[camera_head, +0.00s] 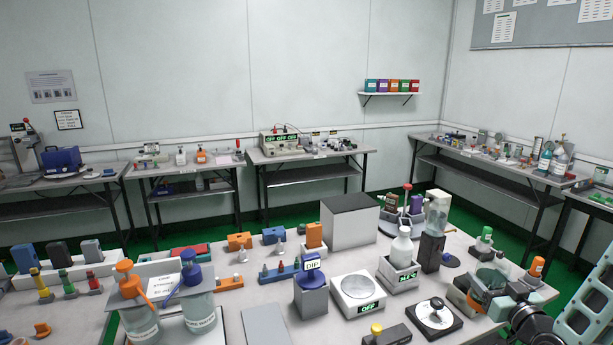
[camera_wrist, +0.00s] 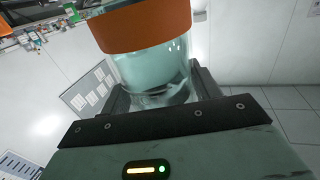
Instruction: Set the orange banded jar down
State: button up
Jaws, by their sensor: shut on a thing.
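The orange banded jar (camera_wrist: 150,60) is clear glass with pale teal contents and a wide orange band, and it fills the top middle of the wrist view. My gripper (camera_wrist: 160,98) is shut on it, with dark fingers on either side of its lower glass part. In the head view my gripper (camera_head: 487,290) is at the right end of the near table, and the jar (camera_head: 490,276) shows there small and partly hidden by the gripper. I cannot tell whether its base touches anything.
Near my gripper on the table (camera_head: 352,325) are a black square unit with a round disc (camera_head: 434,315), a small orange-capped bottle (camera_head: 536,267) and a green-topped item (camera_head: 485,238). A scale (camera_head: 357,290) and white bottle (camera_head: 402,247) stand further left. The right end is crowded.

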jog(key=s+a+f+y+b, duration=0.1)
jog(key=s+a+f, duration=0.1)
jog(key=s+f, duration=0.35)
jog(key=s+a+f+b, duration=0.1)
jog(key=s+f+b, duration=0.1)
jog(key=f, duration=0.7)
jog(key=s+a+f+m+h+b, duration=0.1)
jog(key=s+a+f+h+b, duration=0.1)
jog(key=s+a, duration=0.3)
jog(key=shift+s+a+f+h+b, duration=0.35)
jog(key=shift+a+f+b, duration=0.35)
jog(key=shift+a, duration=0.8)
notch_tip(320, 180, down, 3)
jog(key=shift+s+a+r+b, duration=0.1)
jog(key=shift+s+r+b, duration=0.1)
jog(key=shift+b, duration=0.6)
